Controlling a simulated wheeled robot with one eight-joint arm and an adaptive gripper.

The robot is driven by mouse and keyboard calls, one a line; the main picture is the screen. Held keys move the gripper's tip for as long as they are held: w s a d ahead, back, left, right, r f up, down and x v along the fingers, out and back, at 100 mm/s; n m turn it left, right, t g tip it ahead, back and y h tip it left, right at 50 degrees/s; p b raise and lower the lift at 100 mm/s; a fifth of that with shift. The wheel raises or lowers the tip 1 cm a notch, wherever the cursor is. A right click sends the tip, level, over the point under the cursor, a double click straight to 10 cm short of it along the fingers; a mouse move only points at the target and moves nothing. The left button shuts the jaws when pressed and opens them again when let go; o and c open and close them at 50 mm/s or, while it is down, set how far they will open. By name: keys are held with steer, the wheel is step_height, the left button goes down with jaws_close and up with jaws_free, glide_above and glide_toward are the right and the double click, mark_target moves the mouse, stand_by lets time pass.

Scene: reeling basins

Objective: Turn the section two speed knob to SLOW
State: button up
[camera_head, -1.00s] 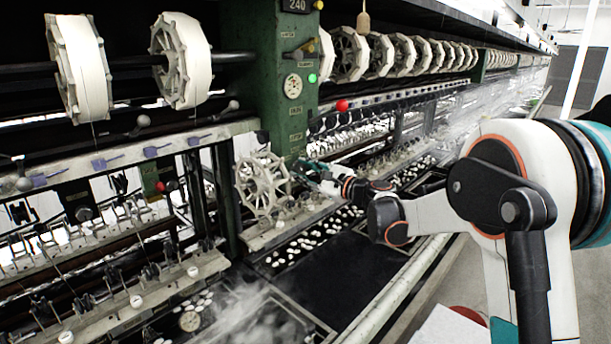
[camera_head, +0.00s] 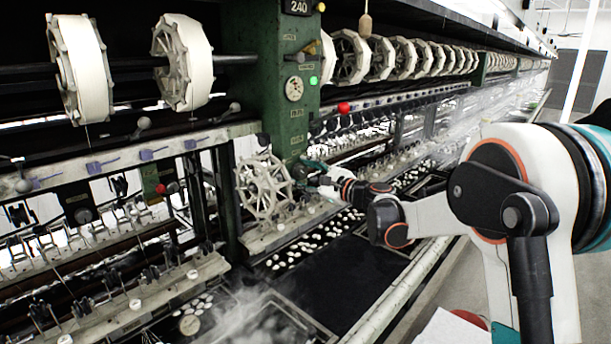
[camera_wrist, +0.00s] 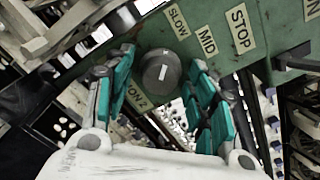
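The section two speed knob (camera_wrist: 160,71) is a round grey knob with a short white mark, on the green machine panel in the wrist view. Its mark points roughly up the picture, toward the SLOW label (camera_wrist: 177,21) and MID label (camera_wrist: 207,40); the exact setting is hard to tell. A STOP label (camera_wrist: 241,28) is farther right. My gripper (camera_wrist: 163,62) has its teal fingers apart, one on each side of the knob; contact is not clear. In the head view, my gripper (camera_head: 313,167) is at the green post's lower part, and the knob cannot be made out.
A pale spoked reel (camera_head: 263,186) stands just left of my gripper in the head view. The green post (camera_head: 285,110) rises behind it. Dark basins with white cocoons (camera_head: 310,240) lie below, and steam rises at the lower left.

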steer(key=shift+s+d, duration=0.1)
steer(key=shift+s, duration=0.05)
steer(key=v, duration=1.1)
steer(key=shift+s+d, duration=0.25)
steer(key=shift+d, duration=0.05)
steer(key=s+a+f+n+g+h+b, duration=0.1)
steer(key=s+f+n+g+h+b, duration=0.3)
steer(key=s, duration=0.6)
steer(key=s+f+n+h+b, duration=0.1)
steer(key=s+f+n+b, duration=0.2)
steer(key=s+f+n, duration=0.5)
steer(key=s+d+f+n+h+b, duration=0.3)
steer(key=s+d+f+h, duration=0.1)
steer(key=s, duration=0.7)
steer(key=s+d+f+n+g+h+b, duration=0.1)
steer(key=s+d+f+n+h+b, duration=0.1)
steer(key=s+d+f, duration=0.4)
steer(key=s+f+h+b, duration=0.1)
steer(key=s, duration=0.3)
steer(key=shift+s+f+n+g+h, duration=0.25)
steer(key=shift+s+n+g+h, duration=0.05)
steer(key=shift+s+n+h, duration=0.1)
steer(key=shift+a, duration=0.1)
